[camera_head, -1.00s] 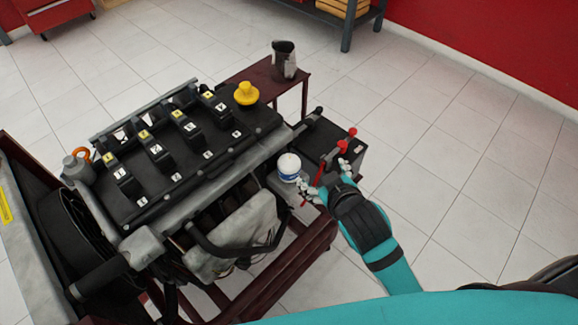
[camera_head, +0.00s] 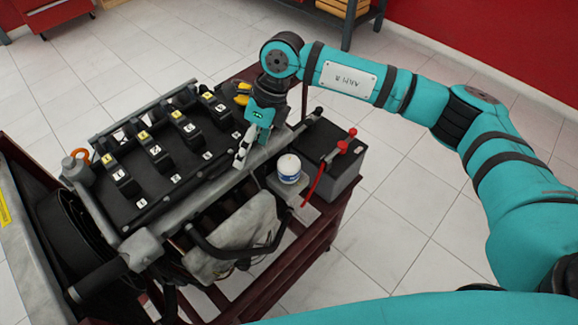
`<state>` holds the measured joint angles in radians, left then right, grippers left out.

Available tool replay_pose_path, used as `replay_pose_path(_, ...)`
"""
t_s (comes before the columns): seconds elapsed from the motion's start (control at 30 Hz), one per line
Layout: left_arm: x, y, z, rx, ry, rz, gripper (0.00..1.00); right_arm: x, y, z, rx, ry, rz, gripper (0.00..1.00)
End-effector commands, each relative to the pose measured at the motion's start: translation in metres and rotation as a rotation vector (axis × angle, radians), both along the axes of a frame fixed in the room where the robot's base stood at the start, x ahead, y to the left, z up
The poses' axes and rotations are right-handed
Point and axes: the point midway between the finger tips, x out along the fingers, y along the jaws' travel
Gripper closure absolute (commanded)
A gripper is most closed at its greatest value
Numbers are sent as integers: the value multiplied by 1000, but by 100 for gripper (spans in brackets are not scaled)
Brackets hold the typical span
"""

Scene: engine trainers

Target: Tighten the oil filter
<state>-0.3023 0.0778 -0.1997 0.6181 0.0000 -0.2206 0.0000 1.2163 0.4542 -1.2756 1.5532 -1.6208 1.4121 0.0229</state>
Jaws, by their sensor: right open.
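The oil filter (camera_head: 289,168) is a small white and blue canister. It stands upright on a grey mount at the right side of the engine (camera_head: 150,170). My right gripper (camera_head: 241,155) is over the engine's near right edge, up and left of the filter and apart from it. Its fingers point down and it holds nothing that I can see. My right arm comes in from the right and passes behind the filter in the picture. My left gripper is not in view.
A black battery (camera_head: 335,170) with red terminals and a red cable sits right of the filter. A yellow cap (camera_head: 242,92) on the engine is partly hidden by my right arm. A dark red stand (camera_head: 315,240) carries the engine.

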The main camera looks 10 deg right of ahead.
Motion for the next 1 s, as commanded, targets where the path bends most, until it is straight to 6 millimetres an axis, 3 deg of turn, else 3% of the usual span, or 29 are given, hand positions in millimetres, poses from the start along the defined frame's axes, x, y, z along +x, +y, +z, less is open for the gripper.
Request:
replay_pose_path(0.03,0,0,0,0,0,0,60,16,-30,4,-121,-31,-13,18)
replay_pose_path(0.1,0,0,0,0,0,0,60,29,-62,9,-246,-52,-29,18)
replay_pose_path(0.23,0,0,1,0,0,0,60,38,-91,15,-360,-65,-48,18)
replay_pose_path(0.47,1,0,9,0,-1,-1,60,38,-95,-10,-379,-62,-50,18)
replay_pose_path(1.0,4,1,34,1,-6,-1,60,36,-92,-124,-374,-62,-49,18)
